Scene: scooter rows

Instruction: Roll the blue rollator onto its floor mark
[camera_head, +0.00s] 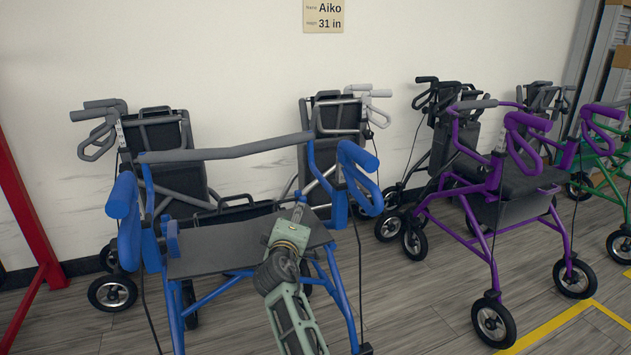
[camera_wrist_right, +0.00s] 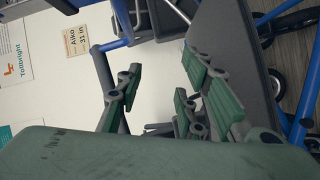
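The blue rollator (camera_head: 205,293) stands unfolded in the foreground of the head view, with blue handles, a dark seat and a grey backrest bar. Its blue frame and dark seat (camera_wrist_right: 246,65) fill the upper right of the wrist view. My right gripper (camera_head: 299,211) is over the seat near the rollator's right side. In the wrist view my right gripper's (camera_wrist_right: 163,72) green-padded fingers are spread apart, with no handle visibly clamped between them. My left gripper is out of view. Yellow floor tape (camera_head: 550,326) shows at the lower right; I cannot tell which mark it outlines.
A purple rollator (camera_head: 471,219) stands to the right, with a green one (camera_head: 608,180) beyond it. Folded dark rollators (camera_head: 167,150) line the wall behind. A red post (camera_head: 22,207) is at the left. Grey floor (camera_head: 422,290) is bare between the blue and purple rollators.

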